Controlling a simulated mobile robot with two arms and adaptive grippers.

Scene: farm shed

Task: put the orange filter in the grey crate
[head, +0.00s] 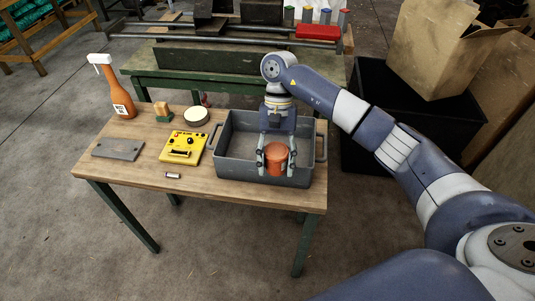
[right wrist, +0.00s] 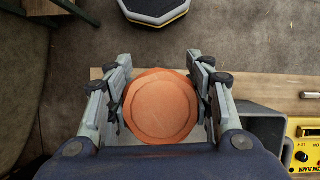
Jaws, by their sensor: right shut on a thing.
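The orange filter (head: 276,158) is a short round cylinder. My right gripper (head: 275,165) is shut on it, with one finger on each side. In the right wrist view the filter's round end (right wrist: 161,107) faces the camera between the fingers (right wrist: 160,100). The grey crate (head: 232,168) stands at the right end of the wooden table. The filter is held over the crate's near side and covers part of its front wall in the head view. Part of the crate (right wrist: 265,125) shows at the right in the wrist view. My left gripper is not in view.
A green workbench (head: 150,80) stands behind. A cardboard box (head: 435,50) is at the right.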

